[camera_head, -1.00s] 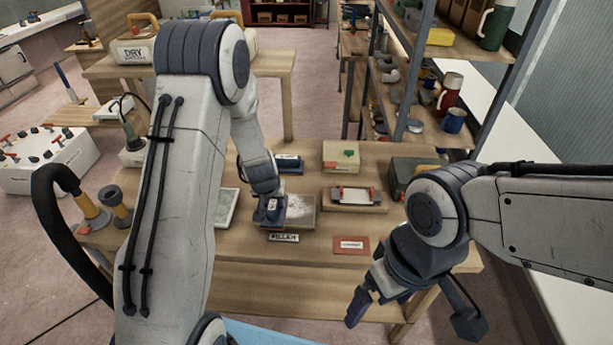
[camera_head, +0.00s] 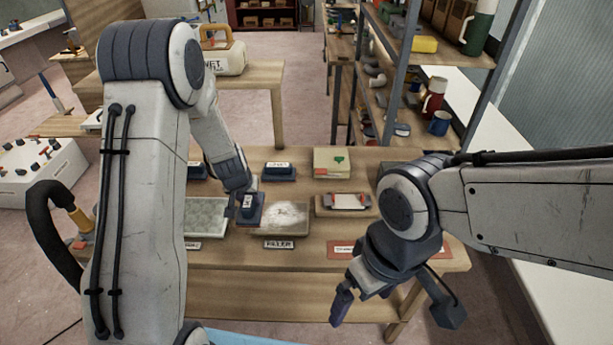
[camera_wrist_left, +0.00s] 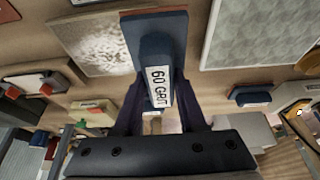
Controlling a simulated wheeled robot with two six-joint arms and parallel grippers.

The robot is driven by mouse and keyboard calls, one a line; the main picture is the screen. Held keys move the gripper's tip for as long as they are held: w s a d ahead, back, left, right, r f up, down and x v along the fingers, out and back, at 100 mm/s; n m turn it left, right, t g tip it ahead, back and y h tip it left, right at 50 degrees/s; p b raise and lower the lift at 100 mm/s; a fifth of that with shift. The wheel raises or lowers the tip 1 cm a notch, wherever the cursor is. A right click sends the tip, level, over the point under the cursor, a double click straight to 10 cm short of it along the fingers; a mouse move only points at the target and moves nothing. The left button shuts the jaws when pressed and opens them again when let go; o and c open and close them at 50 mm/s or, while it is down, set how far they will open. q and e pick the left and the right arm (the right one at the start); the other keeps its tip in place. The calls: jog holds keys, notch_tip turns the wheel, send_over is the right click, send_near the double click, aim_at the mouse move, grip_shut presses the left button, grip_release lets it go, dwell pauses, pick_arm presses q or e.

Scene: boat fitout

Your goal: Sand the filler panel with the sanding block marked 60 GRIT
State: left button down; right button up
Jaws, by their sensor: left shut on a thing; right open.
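My left gripper (camera_head: 247,200) is shut on the blue sanding block (camera_head: 250,216), whose white label reads 60 GRIT in the left wrist view (camera_wrist_left: 158,85). The filler panel (camera_head: 290,217), with a pale rough patch, lies on the bench behind a FILLER plate (camera_head: 287,244). The block is at the panel's left edge, partly covering it; I cannot tell whether they touch. The panel also shows in the left wrist view (camera_wrist_left: 92,42). My right gripper (camera_head: 345,297) is open and empty in front of the bench, at the right.
A grey-green panel (camera_head: 203,217) lies left of the filler panel. Another blue block (camera_head: 280,172) stands behind it. A tray with a white piece (camera_head: 348,203) is to the right, and a red card (camera_head: 340,250) lies near the front.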

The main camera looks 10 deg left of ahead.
pick_arm(q)
jog(key=shift+r+p, duration=1.15)
jog(key=shift+r, duration=0.45)
jog(key=shift+f, duration=0.1)
